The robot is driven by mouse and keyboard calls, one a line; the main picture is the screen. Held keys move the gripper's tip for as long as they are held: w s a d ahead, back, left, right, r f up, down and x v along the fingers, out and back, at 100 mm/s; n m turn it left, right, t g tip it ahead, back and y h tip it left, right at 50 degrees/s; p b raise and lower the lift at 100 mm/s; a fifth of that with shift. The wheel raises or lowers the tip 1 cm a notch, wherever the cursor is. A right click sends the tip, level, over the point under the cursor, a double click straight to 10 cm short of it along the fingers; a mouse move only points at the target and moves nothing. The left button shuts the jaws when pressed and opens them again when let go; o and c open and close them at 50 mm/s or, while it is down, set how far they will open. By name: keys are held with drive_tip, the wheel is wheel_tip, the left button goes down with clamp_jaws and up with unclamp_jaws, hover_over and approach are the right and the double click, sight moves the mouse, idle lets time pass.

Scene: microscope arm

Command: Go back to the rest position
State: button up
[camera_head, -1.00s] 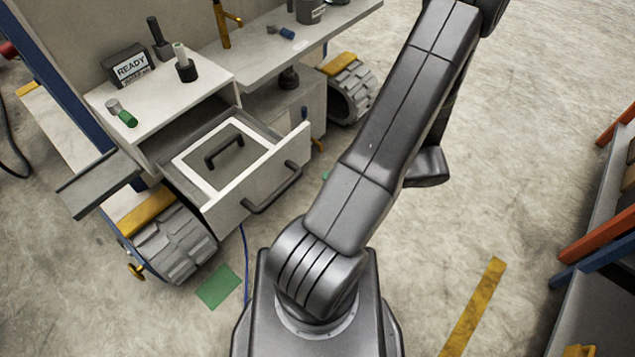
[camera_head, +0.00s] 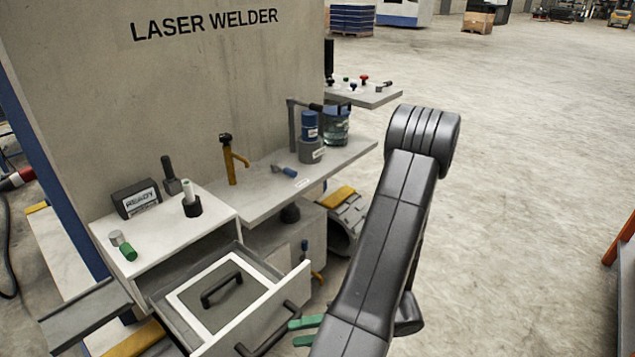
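My arm (camera_head: 385,230) rises from the bottom edge to a bent elbow in the right half of the view. Two green fingers of my gripper (camera_head: 292,333) stick out to the left from behind the arm, low in the view. They are apart with a gap between them, and I see nothing held. The rest of the gripper is hidden behind the arm. The fingers appear close to the right end of the open drawer's handle (camera_head: 268,330); I cannot tell whether they touch it.
The open drawer (camera_head: 290,300) holds a framed panel with a handle (camera_head: 222,290). Above it, a white top (camera_head: 150,235) carries a READY sign (camera_head: 136,198) and small parts. A shelf (camera_head: 265,200) holds a yellow tap-like post (camera_head: 231,165) and jars.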

sight(274, 335)
drive_tip(key=a, duration=0.4)
drive_tip(key=a+f, duration=0.1)
drive_tip(key=a, duration=0.1)
drive_tip(key=shift+s+b, duration=0.25)
drive_tip(key=shift+b, duration=0.1)
drive_tip(key=shift+w+a, duration=0.1)
drive_tip(key=shift+a, duration=0.05)
drive_tip(key=shift+r, duration=0.1)
